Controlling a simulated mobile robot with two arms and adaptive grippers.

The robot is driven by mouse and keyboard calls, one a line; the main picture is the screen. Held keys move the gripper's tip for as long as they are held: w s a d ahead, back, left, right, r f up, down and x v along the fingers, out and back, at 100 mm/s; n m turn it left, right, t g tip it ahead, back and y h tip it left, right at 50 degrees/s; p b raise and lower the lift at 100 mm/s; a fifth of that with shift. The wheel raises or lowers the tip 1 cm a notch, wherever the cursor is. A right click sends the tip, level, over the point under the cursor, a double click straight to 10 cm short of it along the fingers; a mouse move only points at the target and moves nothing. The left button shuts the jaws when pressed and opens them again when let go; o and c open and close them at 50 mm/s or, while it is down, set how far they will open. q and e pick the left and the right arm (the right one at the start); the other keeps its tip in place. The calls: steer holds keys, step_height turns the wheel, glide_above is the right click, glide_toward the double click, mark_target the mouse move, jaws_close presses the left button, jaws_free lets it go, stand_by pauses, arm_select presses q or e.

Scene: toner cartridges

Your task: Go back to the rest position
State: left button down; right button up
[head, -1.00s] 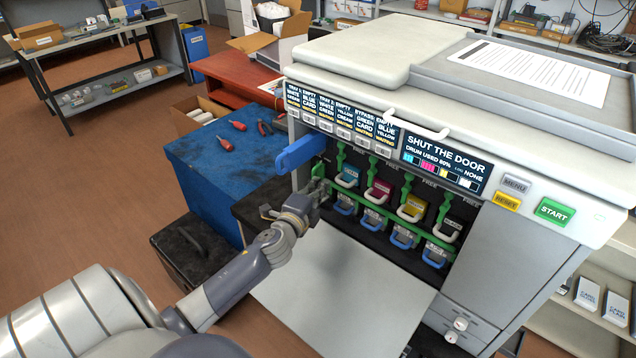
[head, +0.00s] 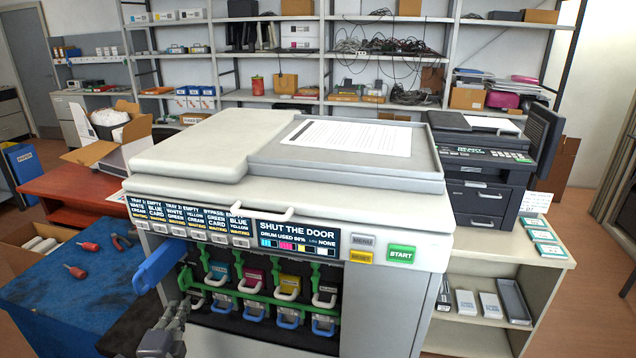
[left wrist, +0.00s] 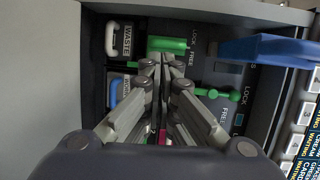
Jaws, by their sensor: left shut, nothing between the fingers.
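My left gripper (head: 176,318) shows at the bottom of the head view, before the left end of the printer's open front. It is shut and empty. In the left wrist view its closed fingertips (left wrist: 164,62) point into the opening, close to a green lever (left wrist: 166,44); I cannot tell whether they touch. The printer (head: 330,185) has a row of cartridges with a cyan (head: 217,271), a magenta (head: 254,276) and a yellow one (head: 289,284), behind a green bar (head: 262,298). A blue lever (head: 158,266) sticks out at the left. My right gripper is not in view.
A blue bench (head: 60,300) with red-handled tools stands at the left, beside a red table (head: 60,195). A dark printer (head: 485,165) stands on a pale cabinet (head: 540,262) at the right. Shelves line the back wall. The display reads SHUT THE DOOR.

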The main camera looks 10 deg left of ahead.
arm_select(q)
steer(key=s+d+f+n+g+h, duration=0.2)
steer(key=s+d+f+n+g, duration=0.15)
steer(key=s+d, duration=0.45)
steer(key=s+d+f+n+g+h, duration=0.1)
steer(key=s+d+f+n+g, duration=0.2)
steer(key=s+d+n+g, duration=0.5)
steer(key=s+d+f+n+g+h, duration=0.15)
steer(key=s+d+f, duration=0.35)
steer(key=s, duration=0.7)
step_height(320, 180, down, 28)
steer(key=s+g+b, duration=0.1)
steer(key=s+b, duration=0.1)
steer(key=s+a+f+g+b, duration=0.1)
steer(key=s+a+f, duration=0.1)
steer(key=s+f, duration=1.4)
steer(key=shift+m, duration=0.3)
steer(key=shift+a, duration=0.1)
